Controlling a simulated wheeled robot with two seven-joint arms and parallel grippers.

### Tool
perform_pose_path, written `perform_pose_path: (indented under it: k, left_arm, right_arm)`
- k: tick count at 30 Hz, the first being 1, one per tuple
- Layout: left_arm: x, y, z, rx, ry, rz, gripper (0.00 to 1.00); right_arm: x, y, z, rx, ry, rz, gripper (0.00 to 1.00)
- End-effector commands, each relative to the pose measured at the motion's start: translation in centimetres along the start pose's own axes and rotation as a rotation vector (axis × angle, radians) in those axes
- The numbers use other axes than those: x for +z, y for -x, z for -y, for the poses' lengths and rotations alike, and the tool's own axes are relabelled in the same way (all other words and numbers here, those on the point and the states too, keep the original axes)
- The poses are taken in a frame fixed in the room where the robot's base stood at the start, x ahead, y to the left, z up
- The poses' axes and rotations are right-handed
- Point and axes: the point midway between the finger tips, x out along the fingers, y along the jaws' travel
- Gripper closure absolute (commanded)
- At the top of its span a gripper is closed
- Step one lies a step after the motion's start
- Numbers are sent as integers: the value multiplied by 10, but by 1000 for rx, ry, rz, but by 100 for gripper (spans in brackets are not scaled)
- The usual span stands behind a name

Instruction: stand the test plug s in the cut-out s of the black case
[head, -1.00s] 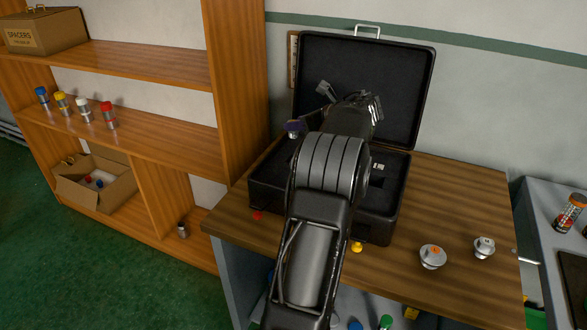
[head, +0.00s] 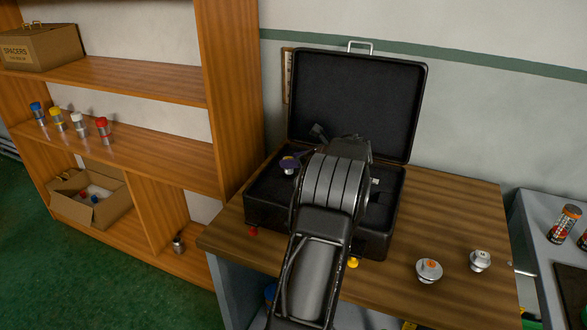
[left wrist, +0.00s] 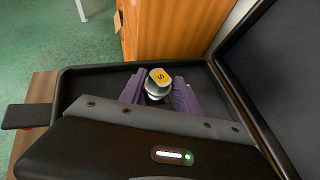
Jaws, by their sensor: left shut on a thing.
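The open black case (head: 262,212) stands on the wooden bench with its lid (head: 357,105) raised. My left gripper (left wrist: 159,88) is shut on the test plug s (left wrist: 159,78), a silver plug whose yellow top is marked S. The plug looks upright between the purple fingers, low over the left part of the case's dark foam. In the head view the plug (head: 289,170) shows as a small light piece below a purple finger. I cannot tell whether it touches the foam. Cut-out s is not visible; my arm and gripper cover much of the foam.
Two silver plugs, one with an orange mark (head: 429,271) and one with a pale top (head: 480,261), stand right of the case. A small light piece (head: 375,181) shows in the case's right part. A wooden shelf (head: 232,110) stands close on the left.

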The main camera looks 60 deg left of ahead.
Motion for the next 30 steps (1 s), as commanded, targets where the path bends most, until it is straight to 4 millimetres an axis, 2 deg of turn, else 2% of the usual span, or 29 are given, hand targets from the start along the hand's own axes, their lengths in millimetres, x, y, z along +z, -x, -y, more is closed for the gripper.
perform_pose_path:
  k: [6,19,20,27,30]
  left_arm:
    - [-23,-13,0,1,-3,1,100]
    - [-30,-16,0,0,-1,0,100]
    - [-30,-16,0,0,-1,0,60]
    - [-29,-16,0,1,-1,0,41]
    - [-29,-16,0,1,-1,0,39]
  right_arm:
    - [0,3,1,1,-1,1,64]
    - [0,0,0,1,0,1,64]
    - [0,0,0,0,0,1,64]
    - [0,1,0,0,0,0,64]
    - [0,1,0,0,0,0,64]
